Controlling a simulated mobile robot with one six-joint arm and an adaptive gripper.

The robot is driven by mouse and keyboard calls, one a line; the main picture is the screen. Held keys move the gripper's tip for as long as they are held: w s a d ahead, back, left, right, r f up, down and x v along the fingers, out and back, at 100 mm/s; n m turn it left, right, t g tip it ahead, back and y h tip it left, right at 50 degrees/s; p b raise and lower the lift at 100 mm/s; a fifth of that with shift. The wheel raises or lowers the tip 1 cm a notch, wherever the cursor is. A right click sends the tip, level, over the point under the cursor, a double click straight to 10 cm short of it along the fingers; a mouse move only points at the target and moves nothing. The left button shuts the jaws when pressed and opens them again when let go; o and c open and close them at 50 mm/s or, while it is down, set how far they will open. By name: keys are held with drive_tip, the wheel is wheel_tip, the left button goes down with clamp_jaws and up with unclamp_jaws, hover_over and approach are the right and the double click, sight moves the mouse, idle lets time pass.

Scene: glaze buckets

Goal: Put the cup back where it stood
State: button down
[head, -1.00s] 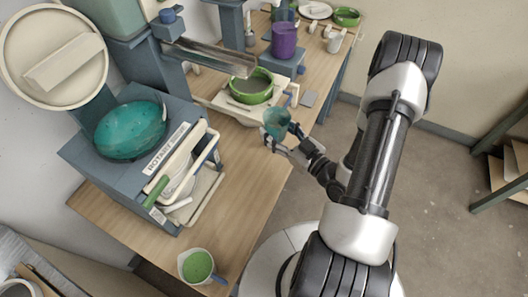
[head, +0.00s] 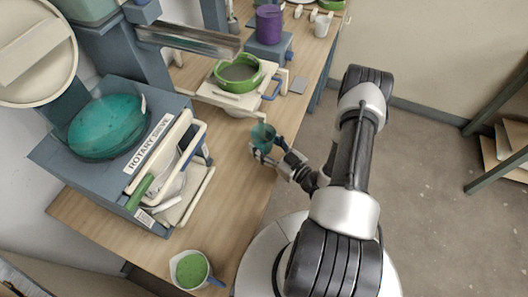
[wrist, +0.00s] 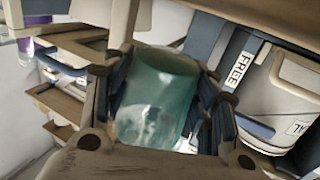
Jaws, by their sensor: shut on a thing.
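A teal, see-through cup (head: 263,135) is held by my gripper (head: 264,150) over the right edge of the wooden bench in the head view. In the wrist view the cup (wrist: 158,95) fills the space between the two fingers of my gripper (wrist: 165,100), which are shut on its sides. The cup looks roughly upright in the head view. Whether its base touches the bench cannot be told.
The wooden bench (head: 225,190) has clear room below the cup. A green bowl (head: 238,75) on a scale stands behind. The rotary sieve (head: 115,165) is left, and a white jug (head: 189,269) of green glaze stands in front. A FREE label (wrist: 240,68) shows in the wrist view.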

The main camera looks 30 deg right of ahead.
sight(265, 150)
drive_tip(key=shift+f+b, duration=0.7)
drive_tip(key=shift+f, duration=1.4)
drive_tip(key=shift+f, duration=0.25)
drive_tip(key=c, duration=0.6)
unclamp_jaws()
drive_tip(key=shift+r, duration=0.1)
drive_tip(key=shift+r, duration=0.1)
drive_tip(key=shift+s+d+r, duration=0.1)
drive_tip(key=shift+r, duration=0.05)
drive_tip(key=p+v, duration=0.2)
drive_tip(key=v, duration=0.9)
drive_tip(key=shift+s, duration=0.4)
